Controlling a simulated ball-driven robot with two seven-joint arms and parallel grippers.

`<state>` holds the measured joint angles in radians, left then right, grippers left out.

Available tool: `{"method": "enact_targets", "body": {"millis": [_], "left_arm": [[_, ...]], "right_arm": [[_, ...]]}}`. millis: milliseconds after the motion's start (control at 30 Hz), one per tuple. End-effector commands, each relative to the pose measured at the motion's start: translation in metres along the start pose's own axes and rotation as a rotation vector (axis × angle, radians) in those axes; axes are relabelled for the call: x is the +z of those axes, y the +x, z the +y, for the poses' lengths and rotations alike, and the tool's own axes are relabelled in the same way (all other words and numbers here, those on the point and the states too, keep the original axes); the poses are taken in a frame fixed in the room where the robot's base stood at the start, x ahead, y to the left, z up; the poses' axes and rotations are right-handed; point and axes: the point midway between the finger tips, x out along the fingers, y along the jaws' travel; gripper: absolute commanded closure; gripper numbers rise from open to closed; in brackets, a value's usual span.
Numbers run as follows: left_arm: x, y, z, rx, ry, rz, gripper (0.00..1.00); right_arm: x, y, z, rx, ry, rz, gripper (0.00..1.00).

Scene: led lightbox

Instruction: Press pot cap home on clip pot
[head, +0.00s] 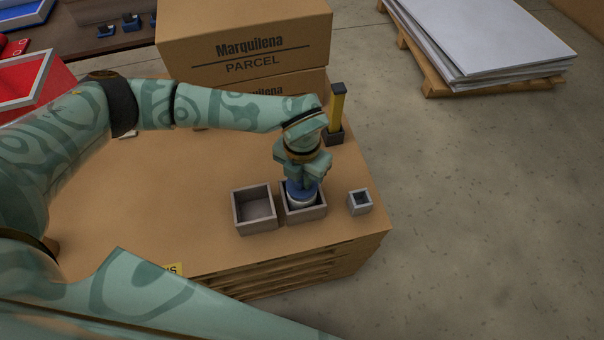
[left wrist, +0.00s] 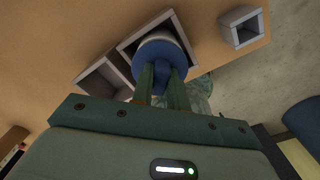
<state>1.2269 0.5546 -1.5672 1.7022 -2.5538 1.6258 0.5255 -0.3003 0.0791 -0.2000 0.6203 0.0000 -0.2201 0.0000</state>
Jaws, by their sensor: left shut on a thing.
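The clip pot (head: 300,202) is a pale round pot standing in the right one of two grey square bins. The blue pot cap (head: 296,189) is on top of it; I cannot tell if it is fully seated. My left gripper (head: 302,180) points down over the pot and is shut on the cap. In the left wrist view the blue cap (left wrist: 163,75) is between the finger ends, with the pale pot (left wrist: 160,38) rim beyond it. My right gripper is not in view.
An empty grey bin (head: 236,218) adjoins on the left, and a small grey box (head: 359,210) stands to the right. A yellow post (head: 337,108) on a dark base and stacked parcels (head: 245,35) stand behind. The brown tabletop (head: 130,210) is clear on the left.

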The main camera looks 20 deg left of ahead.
Motion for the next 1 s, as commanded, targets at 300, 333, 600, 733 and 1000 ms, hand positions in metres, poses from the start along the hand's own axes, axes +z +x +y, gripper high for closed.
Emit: {"method": "enact_targets", "body": {"millis": [300,333,600,733,1000], "left_arm": [[-0.0002,0.0002,0.0001,0.0,0.0,0.0,1.0],[-0.0002,-0.0001,0.0001,0.0,0.0,0.0,1.0],[-0.0003,-0.0006,0.0002,0.0,0.0,0.0,1.0],[-0.0003,0.0005,0.0002,0.0,0.0,0.0,1.0],[-0.0003,0.0003,0.0001,0.0,0.0,0.0,1.0]], "right_arm": [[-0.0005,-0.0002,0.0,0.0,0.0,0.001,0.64],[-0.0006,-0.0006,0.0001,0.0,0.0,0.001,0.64],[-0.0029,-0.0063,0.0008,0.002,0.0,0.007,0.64],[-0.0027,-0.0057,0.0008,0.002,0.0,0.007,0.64],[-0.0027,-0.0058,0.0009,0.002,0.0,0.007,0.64]]}}
